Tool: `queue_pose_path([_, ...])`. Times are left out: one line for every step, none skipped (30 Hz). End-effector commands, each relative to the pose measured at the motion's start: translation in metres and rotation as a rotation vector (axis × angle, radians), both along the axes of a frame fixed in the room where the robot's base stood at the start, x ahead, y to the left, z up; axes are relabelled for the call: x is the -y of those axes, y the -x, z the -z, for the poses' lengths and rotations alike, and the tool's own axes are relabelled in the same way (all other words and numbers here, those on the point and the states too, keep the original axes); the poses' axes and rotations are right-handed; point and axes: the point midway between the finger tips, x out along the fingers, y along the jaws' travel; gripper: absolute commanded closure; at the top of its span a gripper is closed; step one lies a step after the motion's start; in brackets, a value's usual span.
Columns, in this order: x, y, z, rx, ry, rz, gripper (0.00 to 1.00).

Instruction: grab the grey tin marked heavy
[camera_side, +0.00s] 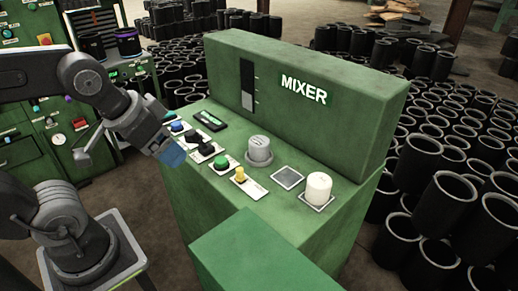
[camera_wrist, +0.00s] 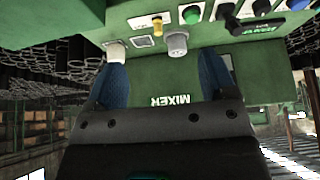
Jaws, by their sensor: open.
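A grey tin (camera_side: 260,149) stands upright on the green mixer panel, in front of the MIXER sign; any lettering on it is too small to read. It also shows in the upside-down wrist view (camera_wrist: 177,43), between the fingers in the picture. A white tin (camera_side: 318,188) stands on a pale square to its right, and at the left in the wrist view (camera_wrist: 115,49). My gripper (camera_side: 172,154), with blue fingers, is at the panel's left end, apart from the grey tin. In the wrist view its fingers (camera_wrist: 163,60) are spread and empty.
A yellow button (camera_side: 240,174) and a green button (camera_side: 221,162) are close to the grey tin, with more knobs to the left. An empty square (camera_side: 288,178) lies between the tins. The tall mixer back (camera_side: 300,100) rises behind. Black sleeves (camera_side: 440,185) stand on the floor.

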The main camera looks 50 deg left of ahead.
Motion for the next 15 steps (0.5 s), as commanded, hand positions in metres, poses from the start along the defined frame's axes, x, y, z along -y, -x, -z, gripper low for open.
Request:
queue_pose_path([0.0, 0.0, 0.0, 0.0, 0.0, 0.0, 0.18])
queue_pose_path([0.0, 0.0, 0.0, 0.0, 0.0, 0.0, 0.15])
queue_pose_path([0.0, 0.0, 0.0, 0.0, 0.0, 0.0, 0.12])
queue_pose_path([0.0, 0.0, 0.0, 0.0, 0.0, 0.0, 0.12])
queue_pose_path([0.0, 0.0, 0.0, 0.0, 0.0, 0.0, 0.12])
queue_pose_path([0.0, 0.0, 0.0, 0.0, 0.0, 0.0, 0.12])
queue_pose_path([0.0, 0.0, 0.0, 0.0, 0.0, 0.0, 0.12])
queue_pose_path([0.0, 0.0, 0.0, 0.0, 0.0, 0.0, 0.12])
queue_pose_path([0.0, 0.0, 0.0, 0.0, 0.0, -0.001, 0.12])
queue_pose_path([0.0, -0.001, -0.001, -0.002, 0.003, -0.005, 0.12])
queue_pose_path([0.0, -0.003, -0.002, -0.005, 0.008, -0.014, 0.12])
queue_pose_path([0.0, -0.006, -0.004, -0.012, 0.016, -0.032, 0.12])
queue_pose_path([-0.001, -0.01, -0.006, -0.021, 0.027, -0.055, 0.12])
queue_pose_path([-0.001, -0.014, -0.009, -0.032, 0.041, -0.083, 0.12])
queue_pose_path([-0.002, -0.023, -0.013, -0.049, 0.063, -0.13, 0.12])
